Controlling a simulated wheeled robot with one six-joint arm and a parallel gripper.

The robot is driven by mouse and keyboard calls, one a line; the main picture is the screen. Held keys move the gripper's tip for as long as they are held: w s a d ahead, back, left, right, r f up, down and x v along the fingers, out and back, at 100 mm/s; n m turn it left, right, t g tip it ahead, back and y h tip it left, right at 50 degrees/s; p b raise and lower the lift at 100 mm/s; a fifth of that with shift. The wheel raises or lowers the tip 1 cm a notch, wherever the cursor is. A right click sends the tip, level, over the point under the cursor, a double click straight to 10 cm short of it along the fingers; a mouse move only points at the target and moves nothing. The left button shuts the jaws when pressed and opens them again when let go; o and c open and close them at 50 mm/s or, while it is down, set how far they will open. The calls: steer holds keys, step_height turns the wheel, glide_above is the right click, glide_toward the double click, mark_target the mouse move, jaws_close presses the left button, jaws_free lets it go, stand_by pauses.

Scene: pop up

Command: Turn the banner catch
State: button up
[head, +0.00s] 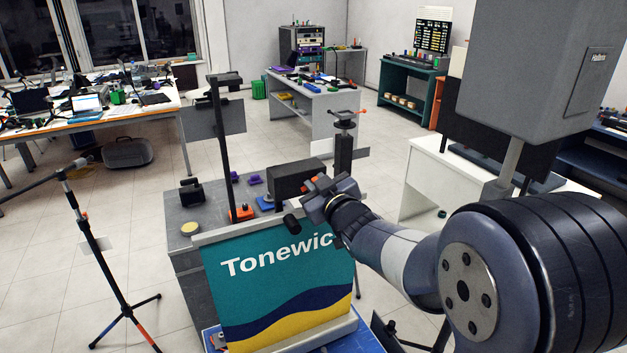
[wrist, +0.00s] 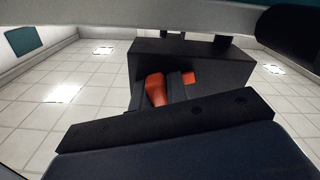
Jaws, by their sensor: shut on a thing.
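The teal, blue and yellow banner (head: 275,285) lettered "Tonewic" hangs upright from a pale top bar. My gripper (head: 312,190) is at the banner's upper right, in front of a dark box. An orange part (head: 309,183) shows at its fingers. In the wrist view an orange lever-like piece (wrist: 155,89) sits between my dark fingers, and a smaller orange piece (wrist: 189,78) is beside it. My gripper is shut on the orange piece, which I take to be the catch. Its mount is mostly hidden by the fingers.
A grey bench (head: 185,215) behind the banner bears a black box (head: 300,177) and small parts. A dark upright post (head: 220,150) rises at left and another post (head: 343,155) at right. A tripod stand (head: 95,250) is at left. Tiled floor is open beyond.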

jaws_close()
steer(key=shift+f+n+b, duration=0.1)
steer(key=shift+n+b, duration=0.2)
steer(key=shift+b, duration=0.15)
steer(key=shift+a+n+b, duration=0.1)
steer(key=shift+n+b, duration=5.45)
steer(key=shift+n, duration=1.25)
steer(key=o, duration=0.6)
jaws_free()
